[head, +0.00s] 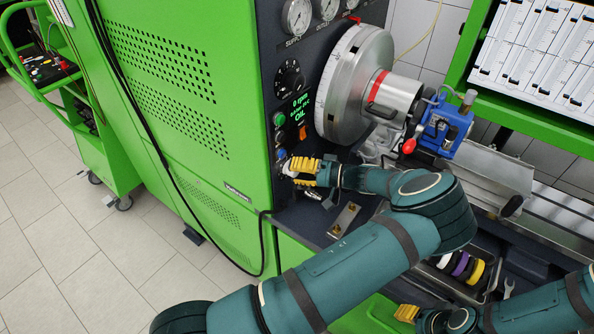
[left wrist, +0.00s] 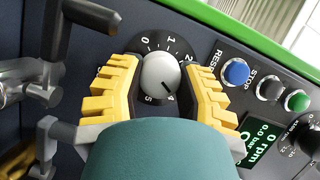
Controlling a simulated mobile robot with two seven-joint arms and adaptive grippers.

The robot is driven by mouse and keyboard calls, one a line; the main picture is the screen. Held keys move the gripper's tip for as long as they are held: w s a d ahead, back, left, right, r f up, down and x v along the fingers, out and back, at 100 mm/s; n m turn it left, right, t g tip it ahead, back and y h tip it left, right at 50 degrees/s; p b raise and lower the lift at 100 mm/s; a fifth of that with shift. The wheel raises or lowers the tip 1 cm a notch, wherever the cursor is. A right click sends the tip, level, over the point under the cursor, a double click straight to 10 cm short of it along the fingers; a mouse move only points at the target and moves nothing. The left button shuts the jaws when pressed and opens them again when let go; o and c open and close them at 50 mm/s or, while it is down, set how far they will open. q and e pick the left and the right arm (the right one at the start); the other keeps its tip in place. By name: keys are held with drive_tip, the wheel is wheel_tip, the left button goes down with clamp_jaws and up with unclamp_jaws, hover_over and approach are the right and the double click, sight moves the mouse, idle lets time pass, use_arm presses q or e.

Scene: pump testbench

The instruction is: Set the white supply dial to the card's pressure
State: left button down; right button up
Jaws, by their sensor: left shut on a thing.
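The white supply dial (left wrist: 160,73) is round and sits on a black ring numbered 0 to 5 in the left wrist view. Its dark pointer line faces lower right, close to the 4. My left gripper (left wrist: 160,82) has its yellow ribbed fingers on both sides of the dial, shut on it. In the head view my left gripper (head: 290,168) is at the lower part of the dark control panel and mostly hides the dial. My right gripper (head: 406,313) shows only its yellow fingertips at the bottom edge. I cannot make out a pressure card.
Blue RESET (left wrist: 236,72), grey STOP and green buttons sit beside the dial. The green display (head: 301,104) reads 0 rpm. A SUPPLY gauge (head: 297,15) is above. A large metal drum (head: 350,85) and blue pump (head: 443,125) stand right of the panel.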

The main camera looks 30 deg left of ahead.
use_arm(q)
drive_tip(key=shift+m+g+y, duration=0.3)
drive_tip(key=shift+m+y, duration=0.4)
drive_tip(key=shift+m, duration=1.2)
drive_tip(key=c, duration=0.5)
unclamp_jaws()
drive_tip(key=shift+a, duration=0.1)
drive_tip(key=shift+v, duration=3.8)
drive_tip(key=shift+f, duration=0.1)
